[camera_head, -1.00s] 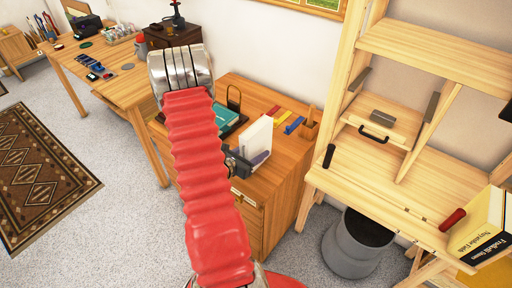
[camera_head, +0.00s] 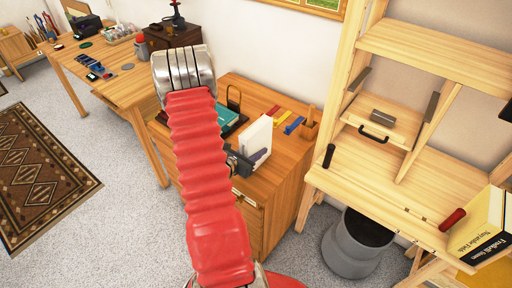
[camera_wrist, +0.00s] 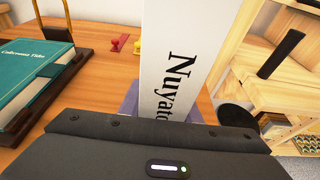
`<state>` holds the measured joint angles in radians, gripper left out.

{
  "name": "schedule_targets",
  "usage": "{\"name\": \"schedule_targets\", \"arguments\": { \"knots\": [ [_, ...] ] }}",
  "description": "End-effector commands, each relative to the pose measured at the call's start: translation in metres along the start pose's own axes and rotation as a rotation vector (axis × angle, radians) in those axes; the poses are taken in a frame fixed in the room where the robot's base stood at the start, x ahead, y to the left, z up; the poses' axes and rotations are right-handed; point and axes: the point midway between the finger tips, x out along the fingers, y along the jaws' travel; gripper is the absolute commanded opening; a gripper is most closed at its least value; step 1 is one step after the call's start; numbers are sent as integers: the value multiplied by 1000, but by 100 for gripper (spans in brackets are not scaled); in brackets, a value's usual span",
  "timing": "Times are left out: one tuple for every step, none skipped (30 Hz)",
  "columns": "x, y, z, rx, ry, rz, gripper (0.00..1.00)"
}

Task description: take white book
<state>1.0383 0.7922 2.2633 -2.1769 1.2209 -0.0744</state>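The white book (camera_head: 257,136) stands upright on the wooden desk cabinet in the head view. In the wrist view the white book (camera_wrist: 183,55) rises straight ahead, with black lettering "Nuyato" on its spine. My gripper (camera_head: 241,164) is at the book's near edge in the head view, partly behind my red arm. In the wrist view its dark body fills the bottom and hides the lower part of the book. A purple-grey piece (camera_wrist: 130,104) shows beside the book's base.
A teal book (camera_wrist: 33,75) lies on a dark stand left of the white book. Red, yellow and blue small items (camera_head: 284,117) lie behind it. A light wooden shelf desk (camera_head: 375,185) stands right, with a grey bin (camera_head: 350,250) below.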

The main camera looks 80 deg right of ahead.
Motion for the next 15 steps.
{"name": "schedule_targets", "arguments": {
  "knots": [
    [0, 0, 0, 0, 0, 1, 25],
    [0, 0, 0, 0, 0, 1, 23],
    [0, 0, 0, 0, 0, 1, 20],
    [0, 0, 0, 0, 0, 1, 18],
    [0, 0, 0, 0, 0, 1, 16],
    [0, 1, 0, 0, 0, 1, 13],
    [0, 1, 0, 0, 0, 1, 11],
    [0, 1, 0, 0, 0, 1, 9],
    [0, 1, 0, 0, 0, 2, 6],
    [0, 1, 0, 0, 0, 2, 4],
    [0, 1, 0, 0, 0, 2, 2],
    [0, 1, 0, 0, 0, 2, 0],
    [0, 1, 0, 0, 0, 2, 0],
    [0, 1, 0, 0, 0, 2, 0],
    [0, 1, 0, 0, 0, 2, 0]
  ]
}}
